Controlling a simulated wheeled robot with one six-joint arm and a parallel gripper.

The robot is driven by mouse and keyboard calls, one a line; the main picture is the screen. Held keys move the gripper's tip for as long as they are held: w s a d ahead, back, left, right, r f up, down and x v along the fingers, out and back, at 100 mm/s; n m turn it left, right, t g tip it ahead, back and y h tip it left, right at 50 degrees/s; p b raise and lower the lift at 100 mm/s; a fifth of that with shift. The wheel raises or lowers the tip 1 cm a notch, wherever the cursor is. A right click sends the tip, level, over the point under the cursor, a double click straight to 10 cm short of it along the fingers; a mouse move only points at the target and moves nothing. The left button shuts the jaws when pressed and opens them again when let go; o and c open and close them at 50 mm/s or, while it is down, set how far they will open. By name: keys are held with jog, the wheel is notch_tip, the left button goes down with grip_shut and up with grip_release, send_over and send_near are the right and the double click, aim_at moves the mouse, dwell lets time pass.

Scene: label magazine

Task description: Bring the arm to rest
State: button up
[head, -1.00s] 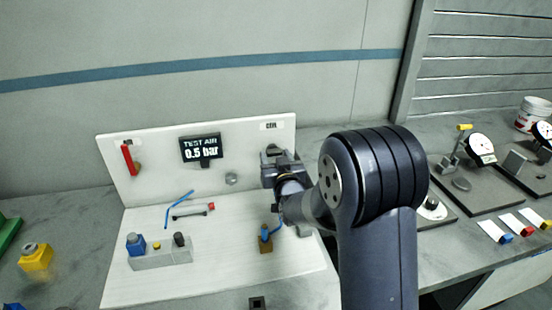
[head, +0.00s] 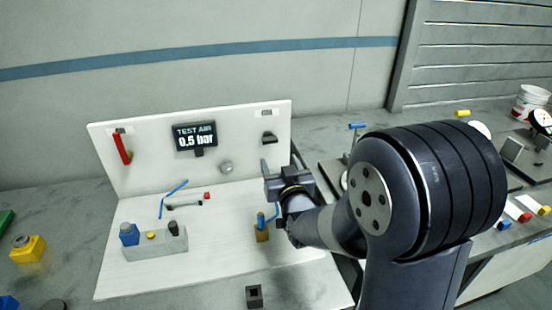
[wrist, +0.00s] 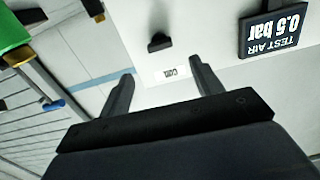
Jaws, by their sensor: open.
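My gripper (head: 268,176) is open and empty, in front of the right part of the white back panel (head: 240,120). It is below a dark bracket (head: 269,138) on that panel. In the wrist view my gripper's two fingers (wrist: 163,80) stand apart with nothing between them. Beyond them are a small white label (wrist: 175,72) and the dark bracket (wrist: 158,42). A black display (head: 196,138) reading "TEST AIR 0.5 bar" is left of my gripper. My arm hides part of the bench at the right.
A red-handled item (head: 122,148) hangs at left. Dial gauges (head: 540,121) stand at right. The wall above is clear.

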aim_at(271, 143)
jog(key=shift+s+d, duration=0.15)
jog(key=shift+s, duration=0.6)
jog(key=shift+w, duration=0.1)
jog(key=w, duration=0.3)
jog(key=w+a+p, duration=0.1)
jog(key=w, duration=0.3)
jog(key=w+a+p, duration=0.1)
jog(key=w, duration=0.2)
jog(key=shift+w+a, duration=0.1)
jog(key=shift+w, duration=0.25)
jog(key=shift+s+p, duration=0.1)
jog(key=shift+p, duration=0.45)
jog(key=shift+f, duration=0.1)
